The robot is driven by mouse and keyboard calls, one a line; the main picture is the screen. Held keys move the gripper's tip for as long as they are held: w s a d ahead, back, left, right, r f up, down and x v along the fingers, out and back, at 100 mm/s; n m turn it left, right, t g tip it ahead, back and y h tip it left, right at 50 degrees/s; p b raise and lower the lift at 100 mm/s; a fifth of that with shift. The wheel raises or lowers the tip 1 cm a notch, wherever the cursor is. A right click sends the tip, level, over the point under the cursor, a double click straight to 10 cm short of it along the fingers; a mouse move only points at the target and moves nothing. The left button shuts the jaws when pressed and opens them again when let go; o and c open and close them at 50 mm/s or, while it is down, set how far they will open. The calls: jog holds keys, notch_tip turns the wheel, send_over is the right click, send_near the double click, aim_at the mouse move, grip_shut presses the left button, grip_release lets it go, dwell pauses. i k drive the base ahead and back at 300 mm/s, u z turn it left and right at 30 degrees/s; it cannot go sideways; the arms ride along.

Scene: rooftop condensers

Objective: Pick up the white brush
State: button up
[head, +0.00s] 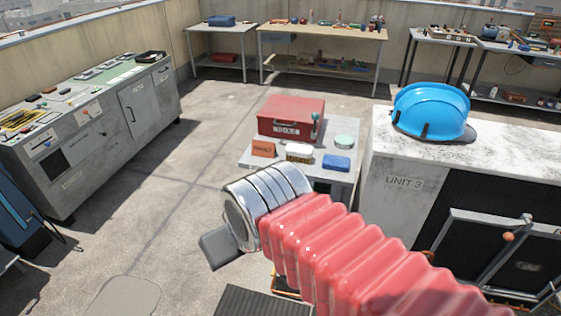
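A small white block-shaped thing with a darker lower edge, which looks like the white brush (299,152), lies at the front of a small grey table (343,178). An orange-brown block (264,149) is to its left and a blue block (336,162) to its right. My gripper (220,246) shows only as a dark grey piece beyond the silver end of my red ribbed arm, lower left of the table. It is apart from the brush. Its fingertips are mostly hidden, so I cannot see whether it is open.
A red toolbox (291,119) and a pale green round tin (344,141) stand behind the brush. A white-topped condenser (505,150) with a blue hard hat (430,111) is at right. A grey cabinet (90,140) stands at left.

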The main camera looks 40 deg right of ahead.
aim_at(296, 151)
jog(key=u, duration=0.3)
jog(key=k, duration=0.45)
jog(key=u, duration=0.35)
jog(key=i, duration=1.5)
jog(key=z, duration=0.65)
jog(key=i, duration=0.55)
jog(key=z, duration=0.85)
jog(key=i, duration=0.6)
jog(key=z, duration=0.45)
